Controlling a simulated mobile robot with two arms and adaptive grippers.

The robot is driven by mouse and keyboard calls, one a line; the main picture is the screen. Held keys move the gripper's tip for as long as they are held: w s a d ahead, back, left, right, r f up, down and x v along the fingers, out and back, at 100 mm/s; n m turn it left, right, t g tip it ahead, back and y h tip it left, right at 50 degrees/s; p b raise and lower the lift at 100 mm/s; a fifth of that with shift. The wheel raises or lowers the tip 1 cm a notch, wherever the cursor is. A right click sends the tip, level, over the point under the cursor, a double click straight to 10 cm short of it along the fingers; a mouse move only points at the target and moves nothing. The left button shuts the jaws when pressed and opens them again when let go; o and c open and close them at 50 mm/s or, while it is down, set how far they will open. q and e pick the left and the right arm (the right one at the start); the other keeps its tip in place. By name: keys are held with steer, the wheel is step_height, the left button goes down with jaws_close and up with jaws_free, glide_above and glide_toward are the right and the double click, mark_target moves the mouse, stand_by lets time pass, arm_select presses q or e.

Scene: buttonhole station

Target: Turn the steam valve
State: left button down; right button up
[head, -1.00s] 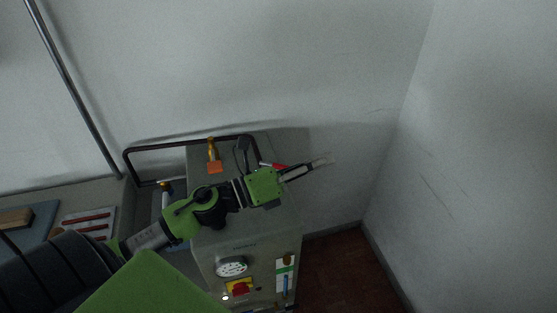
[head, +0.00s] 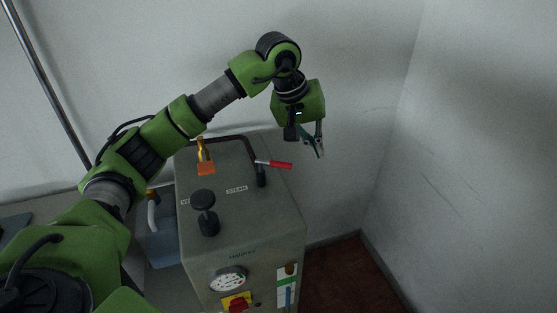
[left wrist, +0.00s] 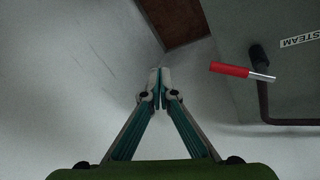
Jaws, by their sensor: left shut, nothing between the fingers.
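The steam valve (head: 262,176) stands at the back right of the grey machine's top, beside a label reading STEAM. Its red lever handle (head: 280,165) points right in the head view. In the left wrist view the red handle (left wrist: 230,69) is at the upper right, with its stem at the STEAM label. My left gripper (head: 321,154) hangs fingers down, right of the lever and apart from it. In the left wrist view its fingertips (left wrist: 160,72) meet, with nothing between them. My right gripper is not in view.
The grey machine (head: 250,222) carries a black knob (head: 203,200), an orange tag on a brass fitting (head: 206,166) and a dark rail at the back. A gauge (head: 228,280) and a red switch on yellow (head: 237,302) are on its front. Walls stand behind and at right.

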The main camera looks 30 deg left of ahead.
arm_select(q)
steer(key=a+r+m+y, duration=0.1)
steer(key=a+r+y, duration=0.35)
steer(key=a, duration=0.45)
step_height(320, 180, down, 10)
steer(key=p, duration=0.3)
steer(key=shift+r+p, duration=0.2)
steer(key=shift+p, duration=0.15)
steer(key=shift+w+h, duration=0.1)
steer(key=shift+h, duration=0.15)
